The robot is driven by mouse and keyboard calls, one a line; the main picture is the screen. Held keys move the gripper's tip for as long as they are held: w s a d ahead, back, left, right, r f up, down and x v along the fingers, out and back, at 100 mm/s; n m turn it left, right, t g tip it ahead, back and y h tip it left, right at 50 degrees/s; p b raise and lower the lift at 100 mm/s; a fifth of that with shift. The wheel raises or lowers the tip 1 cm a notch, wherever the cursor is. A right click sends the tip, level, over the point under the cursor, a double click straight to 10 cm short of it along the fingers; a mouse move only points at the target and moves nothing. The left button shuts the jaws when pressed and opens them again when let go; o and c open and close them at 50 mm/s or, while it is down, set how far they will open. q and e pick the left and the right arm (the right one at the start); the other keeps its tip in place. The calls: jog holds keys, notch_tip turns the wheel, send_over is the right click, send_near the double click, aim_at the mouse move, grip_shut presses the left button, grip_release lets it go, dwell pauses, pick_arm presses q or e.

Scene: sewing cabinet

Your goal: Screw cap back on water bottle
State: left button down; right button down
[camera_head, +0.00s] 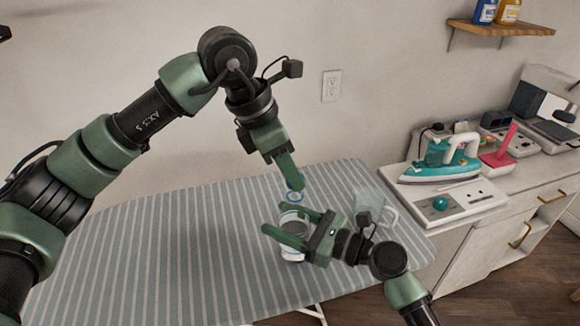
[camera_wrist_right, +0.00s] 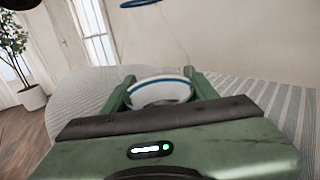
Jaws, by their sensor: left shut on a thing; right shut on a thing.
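My right gripper (camera_head: 288,221) is shut on the bottle's body from the right. My left gripper (camera_head: 297,186) points down above the bottle and is shut on the blue cap (camera_head: 294,196), which is at the bottle's top. A blue ring (camera_wrist_right: 138,3) is cut off at the top of the right wrist view. I cannot tell whether the cap touches the neck; my fingers partly hide it.
The striped ironing board (camera_head: 150,250) is bare to the left. A clear jug-like container (camera_head: 385,205) stands just right of the bottle, behind my right gripper. An iron (camera_head: 440,160) rests on a white station (camera_head: 452,203) on the cabinet at right.

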pick_arm(q)
jog(key=shift+f, duration=0.6)
jog(key=shift+f, duration=0.6)
